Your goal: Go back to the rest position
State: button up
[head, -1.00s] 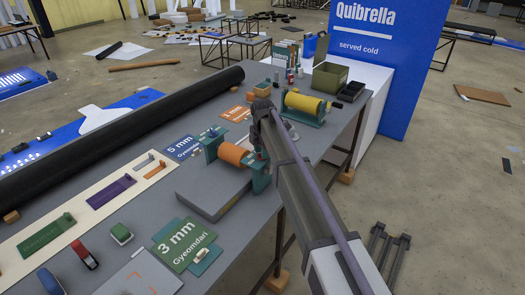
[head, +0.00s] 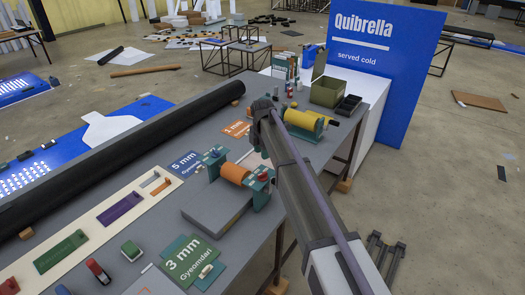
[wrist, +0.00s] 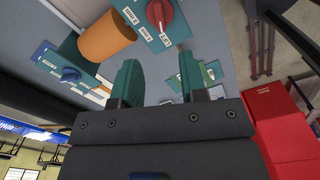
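My gripper (wrist: 158,76) shows in the wrist view with its two fingers apart and nothing between them. In the head view my arm reaches from the lower right up over the grey table (head: 215,128), and its fingers are hidden. An orange roll (head: 236,173) on a teal stand is left of my arm. A yellow roll (head: 302,119) on another stand is just beyond the arm's far end. In the wrist view the orange roll (wrist: 105,40), a red knob (wrist: 160,14) and a blue knob (wrist: 70,75) lie beyond the fingers.
A long black roll (head: 120,150) lies along the table's far side. A grey slab (head: 215,205) and a green "3 mm" card (head: 190,260) are near the front. A green bin (head: 328,91) stands at the back. A blue sign (head: 385,60) rises behind. Floor right of the table looks open.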

jog(key=s+d+f+m+b, duration=0.5)
jog(key=s+d+m, duration=0.2)
jog(key=s, duration=0.4)
jog(key=s+d+f+m+b, duration=0.5)
jog(key=s+d+m, duration=0.3)
jog(key=s+m, duration=0.2)
jog(key=s+d+f+m+b, duration=0.6)
jog(key=s+d+m, duration=0.2)
jog(key=s, duration=0.6)
